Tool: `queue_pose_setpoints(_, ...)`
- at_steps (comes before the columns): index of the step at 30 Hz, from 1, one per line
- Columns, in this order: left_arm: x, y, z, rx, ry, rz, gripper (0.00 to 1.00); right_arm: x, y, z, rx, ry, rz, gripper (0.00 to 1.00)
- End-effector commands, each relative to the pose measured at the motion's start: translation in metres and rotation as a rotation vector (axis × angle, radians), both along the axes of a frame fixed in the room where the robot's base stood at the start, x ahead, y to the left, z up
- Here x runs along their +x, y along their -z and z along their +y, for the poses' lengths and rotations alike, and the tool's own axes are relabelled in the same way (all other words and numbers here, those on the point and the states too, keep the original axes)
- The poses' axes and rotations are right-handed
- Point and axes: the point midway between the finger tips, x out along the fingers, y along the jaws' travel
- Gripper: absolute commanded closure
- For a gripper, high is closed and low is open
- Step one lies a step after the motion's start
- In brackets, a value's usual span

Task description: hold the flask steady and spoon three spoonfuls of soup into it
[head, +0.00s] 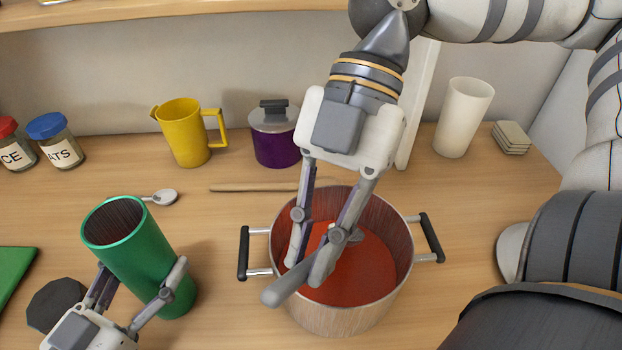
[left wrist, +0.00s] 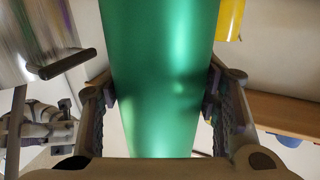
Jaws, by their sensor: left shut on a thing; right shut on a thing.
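A green flask (head: 150,262) stands open at the lower left, its dark inside showing. My left gripper (head: 137,290) is shut on the flask from both sides; the left wrist view shows the flask (left wrist: 160,80) between the fingers. A steel pot (head: 342,318) with black handles holds red soup (head: 372,265). My right gripper (head: 305,275) is over the pot, shut on a spoon (head: 285,289). The spoon's grey handle end sticks out over the pot's front left rim; its bowl end is at the soup, partly hidden by the fingers. I cannot tell whether the spoon holds soup.
A yellow jug (head: 184,133), a purple lidded pot (head: 275,145), a white cup (head: 463,118) and stacked coasters (head: 511,138) stand at the back. Labelled jars (head: 56,140) are at the far left. A small spoon (head: 162,197) and a wooden stick (head: 255,188) lie behind the flask and pot.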

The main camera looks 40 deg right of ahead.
Motion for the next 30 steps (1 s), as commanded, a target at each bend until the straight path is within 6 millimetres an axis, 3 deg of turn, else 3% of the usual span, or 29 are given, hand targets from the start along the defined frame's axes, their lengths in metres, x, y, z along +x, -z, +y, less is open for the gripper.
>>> queue_pose_setpoints(19,0.000,-0.001,0.000,0.000,-0.001,-0.002,0.94,0.005,0.075,-0.013,-0.001,0.000,0.004,1.00)
queue_pose_setpoints(30,0.000,-0.001,0.000,0.000,-0.001,-0.002,0.94,0.005,0.031,-0.010,0.000,-0.001,-0.004,1.00)
